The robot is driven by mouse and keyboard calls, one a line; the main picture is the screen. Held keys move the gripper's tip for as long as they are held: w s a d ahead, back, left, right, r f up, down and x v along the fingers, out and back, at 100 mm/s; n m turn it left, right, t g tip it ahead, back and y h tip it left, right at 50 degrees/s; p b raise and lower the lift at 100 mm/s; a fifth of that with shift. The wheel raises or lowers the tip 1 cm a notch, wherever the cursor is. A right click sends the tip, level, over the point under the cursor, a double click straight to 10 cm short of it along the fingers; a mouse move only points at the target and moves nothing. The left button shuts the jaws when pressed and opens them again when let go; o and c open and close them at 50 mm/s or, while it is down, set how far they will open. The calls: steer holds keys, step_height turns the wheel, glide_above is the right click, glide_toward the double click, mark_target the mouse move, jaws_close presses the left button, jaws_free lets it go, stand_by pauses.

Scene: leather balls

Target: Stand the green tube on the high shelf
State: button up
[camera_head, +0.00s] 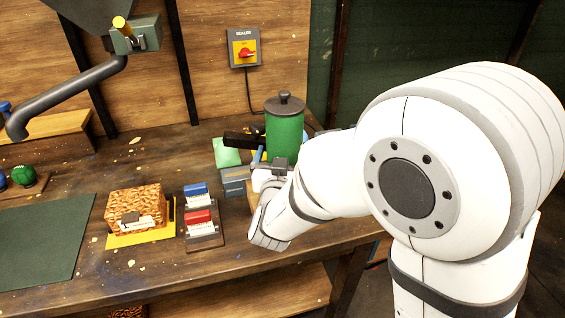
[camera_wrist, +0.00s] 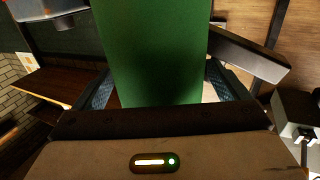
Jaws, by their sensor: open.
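The green tube (camera_head: 284,135), a tall cylinder with a dark knobbed lid, stands upright at the back right of the workbench. In the wrist view its green side (camera_wrist: 150,50) fills the middle, between the two fingers of my gripper (camera_wrist: 160,92). The fingers are apart, one on each side of the tube; I cannot tell whether either touches it. In the head view my gripper (camera_head: 268,165) is at the tube's lower front, partly hidden by my arm. The tube's base is hidden. I cannot tell which surface is the high shelf.
Blue and red card holders (camera_head: 199,215), a patterned box (camera_head: 139,208) and a green mat (camera_head: 38,243) lie left of my arm. A grey box (camera_head: 235,181) sits close by my gripper. A grey pipe (camera_head: 70,92) hangs at the left. The bench's front middle is mostly clear.

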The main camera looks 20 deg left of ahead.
steer(key=shift+w, duration=0.1)
steer(key=c, duration=1.3)
steer(key=shift+r, duration=0.15)
steer(key=shift+c, duration=0.8)
